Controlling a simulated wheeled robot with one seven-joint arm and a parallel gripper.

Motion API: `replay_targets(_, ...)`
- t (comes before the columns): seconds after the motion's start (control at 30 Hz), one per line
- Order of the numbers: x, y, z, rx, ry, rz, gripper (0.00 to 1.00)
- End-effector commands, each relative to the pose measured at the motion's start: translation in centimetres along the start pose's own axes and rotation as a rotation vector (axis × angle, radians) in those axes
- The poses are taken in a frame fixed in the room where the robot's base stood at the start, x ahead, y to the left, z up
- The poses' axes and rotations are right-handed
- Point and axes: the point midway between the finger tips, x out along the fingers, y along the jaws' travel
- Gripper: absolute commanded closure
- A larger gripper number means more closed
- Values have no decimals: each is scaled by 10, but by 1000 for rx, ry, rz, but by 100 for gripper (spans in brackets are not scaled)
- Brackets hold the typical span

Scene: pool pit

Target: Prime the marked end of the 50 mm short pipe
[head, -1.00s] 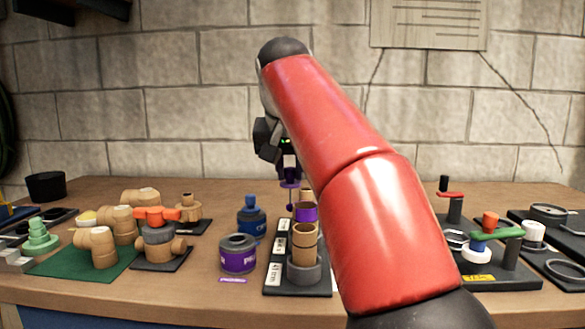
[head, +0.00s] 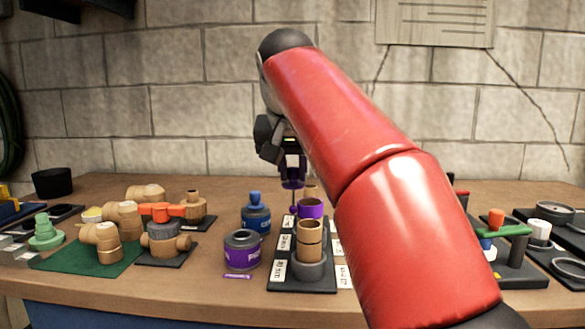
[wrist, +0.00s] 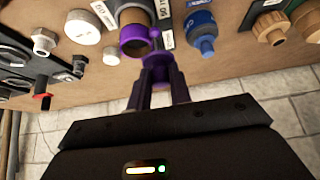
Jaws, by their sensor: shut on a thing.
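My gripper (head: 291,168) is shut on the purple primer cap with its dauber (head: 292,184), whose thin stem and ball point down. In the wrist view the cap (wrist: 158,68) sits between my fingers. A short pipe (head: 310,208) with a purple upper end stands upright in the black rack (head: 290,282). In the wrist view its purple rim (wrist: 124,46) is seen from above, and the dauber ball is right beside or touching it; I cannot tell which. A label by it seems to read 50 mm. The primer tin (head: 242,252) stands open left of the rack.
A tan pipe (head: 310,236) stands in a grey socket at the rack's front. A blue-capped can (head: 256,215) is left of the rack. Tan fittings (head: 101,240) stand on a green mat at left. Dark trays and valve parts are at right. My arm hides part of the bench.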

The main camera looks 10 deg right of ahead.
Motion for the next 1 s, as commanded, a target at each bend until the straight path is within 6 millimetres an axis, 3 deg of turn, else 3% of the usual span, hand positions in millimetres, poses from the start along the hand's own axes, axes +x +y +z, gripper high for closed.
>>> replay_targets(1.0, -10, 18, 16, 0, 0, 1, 100)
